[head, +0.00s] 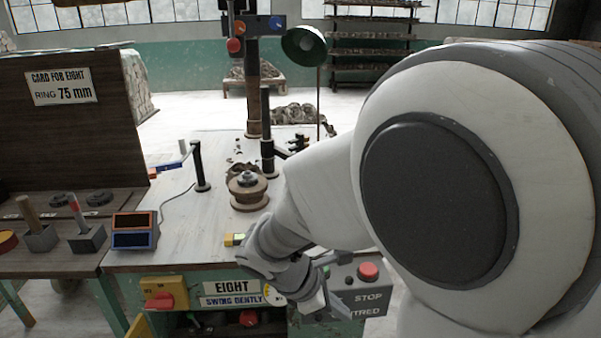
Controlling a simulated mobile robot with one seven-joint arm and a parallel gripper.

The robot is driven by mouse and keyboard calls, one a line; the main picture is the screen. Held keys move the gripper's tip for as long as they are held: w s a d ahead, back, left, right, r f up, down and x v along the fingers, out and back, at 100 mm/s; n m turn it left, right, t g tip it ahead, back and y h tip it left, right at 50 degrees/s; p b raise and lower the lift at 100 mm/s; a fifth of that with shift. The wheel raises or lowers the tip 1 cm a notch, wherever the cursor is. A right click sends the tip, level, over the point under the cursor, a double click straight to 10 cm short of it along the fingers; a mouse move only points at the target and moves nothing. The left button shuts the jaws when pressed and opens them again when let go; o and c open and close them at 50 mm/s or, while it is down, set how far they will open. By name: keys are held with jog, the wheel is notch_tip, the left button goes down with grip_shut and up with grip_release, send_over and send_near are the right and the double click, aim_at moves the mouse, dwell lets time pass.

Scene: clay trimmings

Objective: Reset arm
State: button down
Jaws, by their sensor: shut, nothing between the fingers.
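My arm fills the right side of the head view, bent at a large joint close to the camera. It reaches down and left to the front edge of the bench. My gripper (314,299) hangs in front of the bench, beside the stop box, shut and empty. Its fingertips are small and partly hidden by my wrist. My arm covers the right part of the bench top.
The bench (170,225) carries a round wheel-like stack (248,190), an upright post (266,130) and a small two-window box (134,230). A stop box with a red button (368,271) is close to my gripper. A tall brown board (75,140) stands left.

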jog(key=s+d+r+m+t+y, duration=0.2)
jog(key=s+d+r+m+y, duration=0.1)
jog(key=s+r+m, duration=0.5)
jog(key=s+d+r+m+t+y, duration=0.1)
jog(key=s+d+r+m+y, duration=0.3)
jog(key=m, duration=0.6)
notch_tip(320, 180, up, 19)
jog(key=p, duration=1.7)
jog(key=shift+w+a+m, duration=0.15)
jog(key=shift+m, duration=0.25)
jog(key=shift+a, duration=0.15)
